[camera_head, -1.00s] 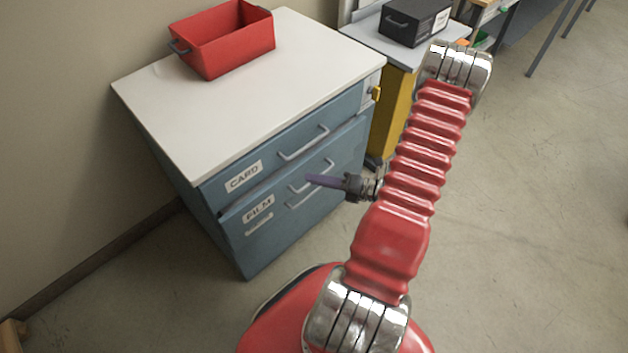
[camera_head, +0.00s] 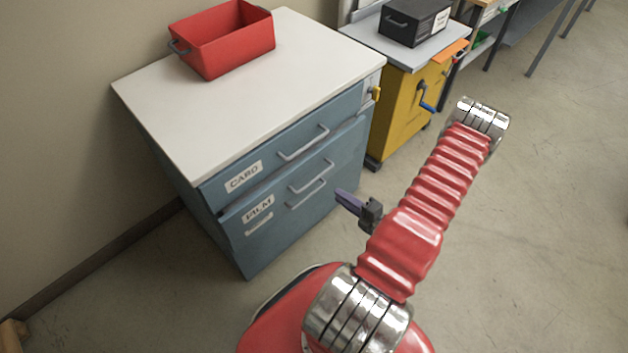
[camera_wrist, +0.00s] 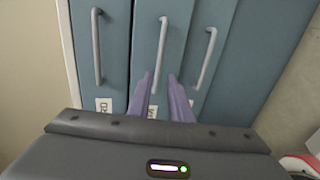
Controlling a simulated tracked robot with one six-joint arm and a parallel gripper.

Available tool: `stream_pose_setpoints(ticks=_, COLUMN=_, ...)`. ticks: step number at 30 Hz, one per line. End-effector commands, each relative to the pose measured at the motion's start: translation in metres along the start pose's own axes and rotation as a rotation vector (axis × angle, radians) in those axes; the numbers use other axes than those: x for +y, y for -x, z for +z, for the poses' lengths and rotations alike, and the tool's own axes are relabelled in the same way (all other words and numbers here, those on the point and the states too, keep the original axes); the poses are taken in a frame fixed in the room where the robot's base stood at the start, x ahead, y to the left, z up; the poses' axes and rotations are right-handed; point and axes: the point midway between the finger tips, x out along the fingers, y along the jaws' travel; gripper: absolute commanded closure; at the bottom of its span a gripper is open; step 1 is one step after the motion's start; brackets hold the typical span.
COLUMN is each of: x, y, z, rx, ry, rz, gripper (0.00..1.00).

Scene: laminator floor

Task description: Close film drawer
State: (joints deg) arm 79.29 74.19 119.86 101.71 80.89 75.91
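The blue film drawer (camera_head: 277,200), labelled FILM, sits below the CARD drawer (camera_head: 262,158) in a white-topped cabinet. Its front seems to stand slightly proud of the CARD front; I cannot tell how far. The film drawer's grey handle (camera_head: 311,176) also shows in the wrist view (camera_wrist: 162,45). My gripper (camera_head: 342,194) is in front of the cabinet, to the right of and below this handle, and looks apart from it. In the wrist view, my gripper's two purple fingers (camera_wrist: 160,76) are apart and empty, pointing toward the film front. The far finger is hidden in the head view.
A lower handle (camera_head: 306,194) is just under the film handle. A red bin (camera_head: 222,42) stands on the cabinet top. A yellow cart (camera_head: 400,115) with a black box (camera_head: 414,22) is to the right. The floor (camera_head: 540,230) at right is clear.

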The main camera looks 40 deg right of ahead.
Motion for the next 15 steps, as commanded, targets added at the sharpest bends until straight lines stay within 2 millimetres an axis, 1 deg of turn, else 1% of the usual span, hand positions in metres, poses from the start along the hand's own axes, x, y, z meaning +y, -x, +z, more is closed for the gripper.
stream_pose_setpoints(ticks=5, x=0.000, y=-0.011, z=-0.001, rx=0.004, ry=0.002, rz=0.001, gripper=0.81)
stream_pose_setpoints(ticks=15, x=0.000, y=-0.046, z=-0.001, rx=0.005, ry=0.002, rz=0.000, gripper=0.81)
